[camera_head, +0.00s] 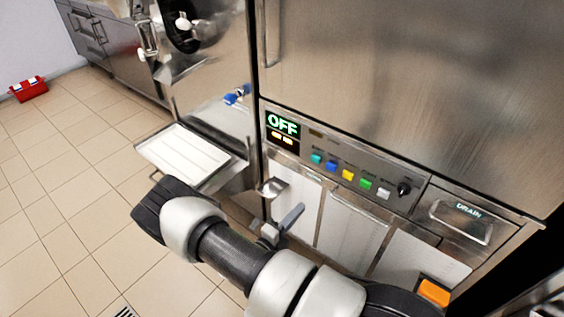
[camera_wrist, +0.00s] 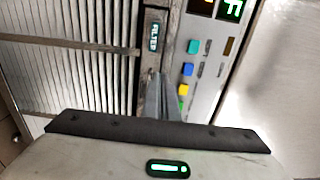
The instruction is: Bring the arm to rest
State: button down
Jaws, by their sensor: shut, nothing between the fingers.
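My arm (camera_head: 235,250) reaches across the lower middle of the head view in front of the machine, bent, with its dark elbow end at the left. My gripper shows in the wrist view (camera_wrist: 162,88) as grey fingers pressed together, empty. They point towards the machine front beside the button panel. In the head view, a grey piece that looks like my fingers (camera_head: 292,217) shows just behind the arm, in front of the lower white panels. Whether the fingers touch the machine I cannot tell.
The machine's control panel (camera_head: 345,170) has an OFF display (camera_head: 283,125) and several coloured buttons. A drain drawer (camera_head: 462,217) is at the right. A white tray (camera_head: 183,155) juts out at the left. A red box (camera_head: 28,89) lies on the open tiled floor.

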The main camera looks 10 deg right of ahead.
jog(key=s+d+r+m+g+y, duration=0.1)
jog(key=s+d+r+m+g, duration=0.15)
jog(key=r+m+g, duration=0.6)
jog(key=s+d+r+m+g, duration=0.2)
jog(key=s+r+m+g, duration=0.1)
jog(key=r+m, duration=0.9)
jog(key=s+a+r+m+t+y, duration=0.35)
jog(key=s+r+m+y, duration=0.3)
jog(key=r+m, duration=0.45)
jog(key=s+a+r+m+t+y, duration=0.2)
jog(key=s+a+r+m+y, duration=0.2)
jog(key=s+r+m+y, duration=0.65)
notch_tip(320, 180, up, 15)
jog(key=w+m+h+p, duration=0.2)
jog(key=h+p, duration=0.2)
jog(key=p, duration=1.2)
jog(key=shift+p, duration=0.3)
jog(key=shift+w+r, duration=0.1)
